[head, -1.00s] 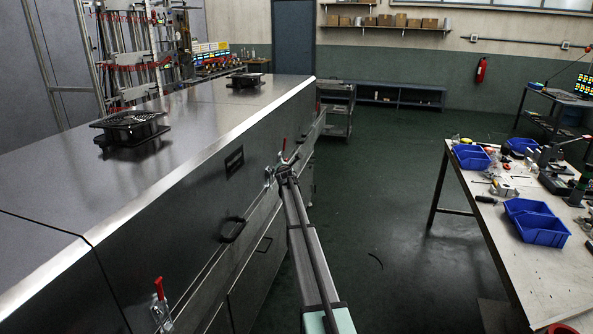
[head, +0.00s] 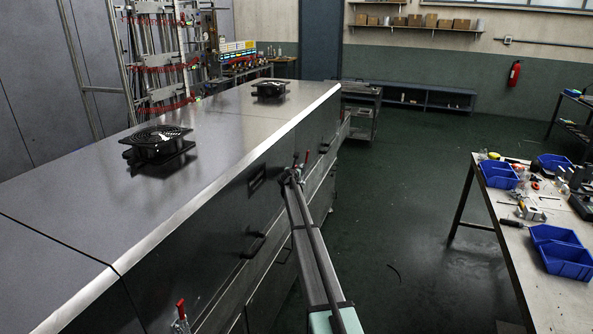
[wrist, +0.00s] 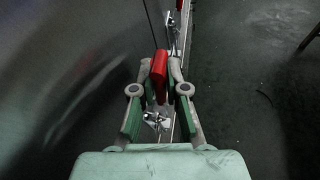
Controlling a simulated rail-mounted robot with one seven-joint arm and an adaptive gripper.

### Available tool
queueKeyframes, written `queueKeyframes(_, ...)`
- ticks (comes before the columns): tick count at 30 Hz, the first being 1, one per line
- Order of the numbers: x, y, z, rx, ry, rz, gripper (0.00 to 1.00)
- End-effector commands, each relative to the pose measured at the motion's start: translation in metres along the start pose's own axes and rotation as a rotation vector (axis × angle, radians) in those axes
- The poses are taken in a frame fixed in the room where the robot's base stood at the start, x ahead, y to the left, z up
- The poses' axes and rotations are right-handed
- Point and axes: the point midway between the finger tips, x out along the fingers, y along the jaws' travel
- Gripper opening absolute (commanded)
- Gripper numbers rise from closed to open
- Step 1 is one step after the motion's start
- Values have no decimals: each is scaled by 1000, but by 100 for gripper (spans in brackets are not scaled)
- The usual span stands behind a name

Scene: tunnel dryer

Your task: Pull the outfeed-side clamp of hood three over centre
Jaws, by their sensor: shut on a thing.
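My gripper (wrist: 160,76) is shut on the red handle (wrist: 159,68) of a toggle clamp, with a finger on each side of it. The clamp's metal base (wrist: 156,120) shows between the fingers in the wrist view. In the head view my gripper (head: 291,177) is at the hood's side wall, and the red handle (head: 306,157) stands roughly upright beside its tip. My gripper partly hides the clamp there, and whether it is over centre cannot be told. Another red-handled clamp (head: 181,311) is at the near lower left, its handle upright.
The dryer's steel top (head: 220,120) carries two black fan units (head: 157,145) (head: 271,89). A door handle (head: 254,245) sticks out near my arm. Another clamp (wrist: 172,24) lies further along the wall. A workbench (head: 507,235) with blue bins stands right.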

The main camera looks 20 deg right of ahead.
Motion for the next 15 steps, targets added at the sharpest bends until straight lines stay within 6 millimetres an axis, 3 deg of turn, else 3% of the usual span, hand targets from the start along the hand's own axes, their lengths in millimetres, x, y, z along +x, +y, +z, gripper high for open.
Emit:
queueKeyframes(14, 0, 2, -1, -19, 4, -6, 0)
queueKeyframes(15, 0, 2, -1, -19, 4, -5, 17)
